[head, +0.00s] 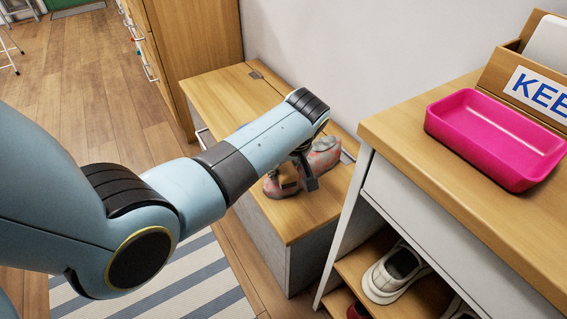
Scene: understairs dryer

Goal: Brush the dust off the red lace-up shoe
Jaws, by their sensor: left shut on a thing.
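The red lace-up shoe (325,157) is on the low wooden bench against the wall. Its red surface has grey, dusty-looking patches, and my left arm and gripper cover its middle. My left gripper (306,177) is at the shoe, pointing down, with its dark fingers in front of the shoe's side. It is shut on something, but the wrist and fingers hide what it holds. No brush can be made out. My right gripper is not in view.
A taller cabinet (412,157) on the right carries a pink tray (493,128) and a wooden box with a "KEE" sign (537,88). White shoes (390,272) stand on its lower shelf. A wooden drawer unit (200,40) stands behind the bench. A striped rug (185,288) lies on the floor.

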